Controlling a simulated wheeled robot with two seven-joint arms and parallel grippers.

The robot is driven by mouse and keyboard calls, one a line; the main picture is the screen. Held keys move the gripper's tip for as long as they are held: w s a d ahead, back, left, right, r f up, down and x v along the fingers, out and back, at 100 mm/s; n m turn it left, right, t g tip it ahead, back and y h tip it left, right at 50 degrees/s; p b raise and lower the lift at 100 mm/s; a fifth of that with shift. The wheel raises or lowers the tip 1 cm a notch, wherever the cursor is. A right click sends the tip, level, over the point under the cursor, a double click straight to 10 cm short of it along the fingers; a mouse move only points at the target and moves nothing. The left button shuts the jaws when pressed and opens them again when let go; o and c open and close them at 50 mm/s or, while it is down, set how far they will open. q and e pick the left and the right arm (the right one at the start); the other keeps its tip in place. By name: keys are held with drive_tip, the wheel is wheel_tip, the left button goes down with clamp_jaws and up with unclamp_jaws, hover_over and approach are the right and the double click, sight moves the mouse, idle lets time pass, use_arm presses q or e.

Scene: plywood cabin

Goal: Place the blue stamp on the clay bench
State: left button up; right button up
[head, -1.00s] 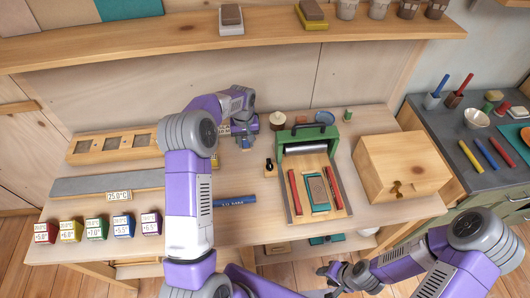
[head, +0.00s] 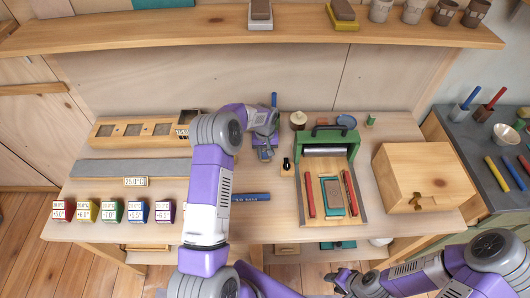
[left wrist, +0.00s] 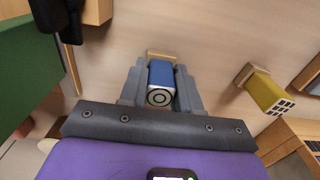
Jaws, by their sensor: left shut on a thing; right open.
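The blue stamp (left wrist: 160,78) is between the fingers of my left gripper (left wrist: 160,92) in the left wrist view. Its end with a ring mark faces the camera, and a pale wooden block shows behind it. I cannot tell whether it touches the table. In the head view my left gripper (head: 265,152) is over the wooden table (head: 270,222), left of the green press, with a bit of blue at its tips. My right gripper (head: 345,280) is open and empty, low at the front. The grey-topped bench (head: 484,150) at the right, with pots and tools, may be the clay bench.
A yellow stamp (left wrist: 268,92) stands beside the blue one. The green press (head: 324,142) and wooden box (head: 424,172) stand to the right. Several coloured blocks (head: 112,211) line the table's left front. A blue marker (head: 250,197) lies in front. A shelf (head: 200,28) runs behind.

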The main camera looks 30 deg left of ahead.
use_arm(q)
drive_tip(key=o, duration=0.9)
drive_tip(key=shift+f, duration=0.1)
drive_tip(key=shift+c, duration=0.2)
drive_tip(key=shift+r+p, duration=0.3)
drive_tip(key=shift+r, duration=0.05)
wheel_tip(320, 180, up, 12)
drive_tip(key=shift+f+p, duration=0.15)
drive_tip(key=shift+p, duration=0.3)
